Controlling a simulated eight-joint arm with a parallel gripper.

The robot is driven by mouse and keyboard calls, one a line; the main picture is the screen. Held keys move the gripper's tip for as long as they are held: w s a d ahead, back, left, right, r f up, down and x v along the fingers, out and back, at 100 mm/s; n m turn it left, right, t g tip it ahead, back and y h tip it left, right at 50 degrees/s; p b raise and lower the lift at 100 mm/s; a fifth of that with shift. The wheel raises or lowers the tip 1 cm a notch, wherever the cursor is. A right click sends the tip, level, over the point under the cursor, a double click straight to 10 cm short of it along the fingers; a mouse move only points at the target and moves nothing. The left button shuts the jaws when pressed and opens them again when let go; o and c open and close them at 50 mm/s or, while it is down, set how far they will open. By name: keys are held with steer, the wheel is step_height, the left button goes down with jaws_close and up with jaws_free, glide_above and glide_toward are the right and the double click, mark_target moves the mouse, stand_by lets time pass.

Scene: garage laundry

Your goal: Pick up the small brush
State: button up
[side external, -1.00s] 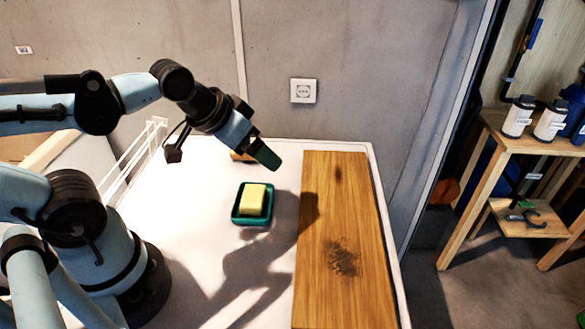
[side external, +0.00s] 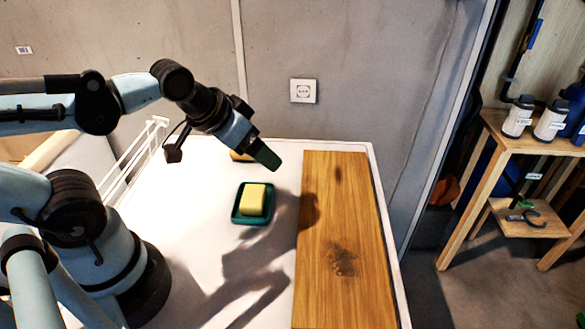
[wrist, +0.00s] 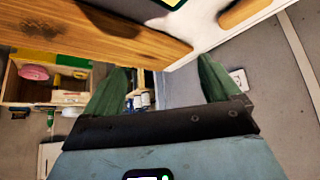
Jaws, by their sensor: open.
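A small tan wooden piece, probably the brush (side external: 240,156), lies on the white table near the wall, mostly hidden behind my gripper in the side view. In the wrist view an oblong tan wooden piece (wrist: 242,12), probably the same one, shows at the top right; bristles cannot be made out. My gripper (side external: 266,156) is in the air above the table, tilted down and to the right. In the wrist view my gripper (wrist: 162,68) has its two green fingers wide apart with nothing between them.
A green dish (side external: 236,208) with a yellow sponge (side external: 253,199) stands on the table (side external: 190,235). A wooden board (side external: 340,215) with dark stains lies at the table's right side. A wooden shelf with bottles (side external: 518,116) stands beyond it.

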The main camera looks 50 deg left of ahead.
steer(key=shift+c, duration=0.2)
steer(key=c, duration=0.4)
steer(key=m+g, duration=0.7)
steer(key=m, duration=0.2)
glide_above(233, 155)
steer(key=w+d, duration=0.2)
steer(key=w, duration=0.2)
steer(key=f, duration=0.7)
steer(key=shift+w+a+f, duration=0.1)
steer(key=shift+a, duration=0.1)
steer(key=shift+s+a+f, duration=0.1)
steer(key=shift+s+f, duration=0.05)
steer(key=shift+f, duration=1.2)
steer(key=shift+s+a+f, duration=0.1)
steer(key=shift+f, duration=1.2)
